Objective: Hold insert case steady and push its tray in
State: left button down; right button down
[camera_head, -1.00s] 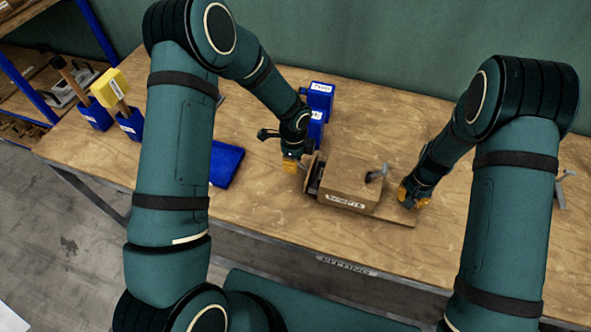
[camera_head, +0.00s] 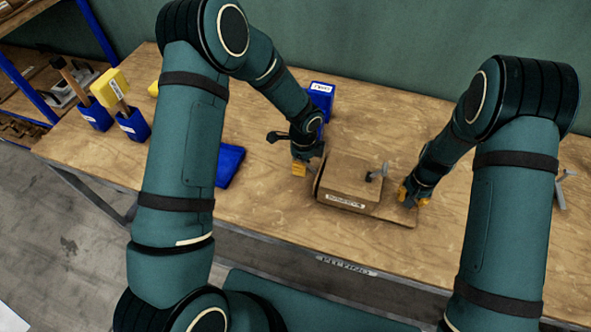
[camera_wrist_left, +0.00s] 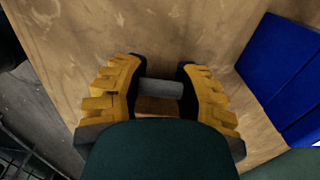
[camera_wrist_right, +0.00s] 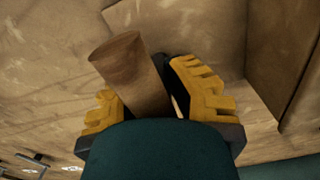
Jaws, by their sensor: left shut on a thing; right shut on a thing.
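The insert case (camera_head: 350,178) is a brown wooden box with a white label on its front, on a thin base board on the bench. The tray's left end (camera_head: 317,183) shows as a narrow edge close against the case's left side; the rest of the tray is hidden. My left gripper (camera_head: 300,168) is at that side, shut on a short grey bar (camera_wrist_left: 160,88), seemingly the tray's handle. My right gripper (camera_head: 408,197) is at the right end of the base board, shut on a round wooden peg (camera_wrist_right: 130,72). Where the peg joins the case is hidden.
The bench's front edge (camera_head: 345,265) is near.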

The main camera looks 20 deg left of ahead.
pick_arm(q)
jog(key=shift+d, duration=0.3)
pick_arm(e)
jog(key=shift+a, duration=0.15)
pick_arm(q)
jog(key=c, duration=0.6)
grip_release()
jog(key=shift+a, duration=0.1)
pick_arm(e)
jog(key=shift+s, duration=0.1)
pick_arm(q)
jog(key=shift+o, duration=0.2)
notch_tip(320, 180, up, 12)
pick_arm(e)
jog(key=c, duration=1)
grip_release()
jog(key=shift+r, duration=0.1)
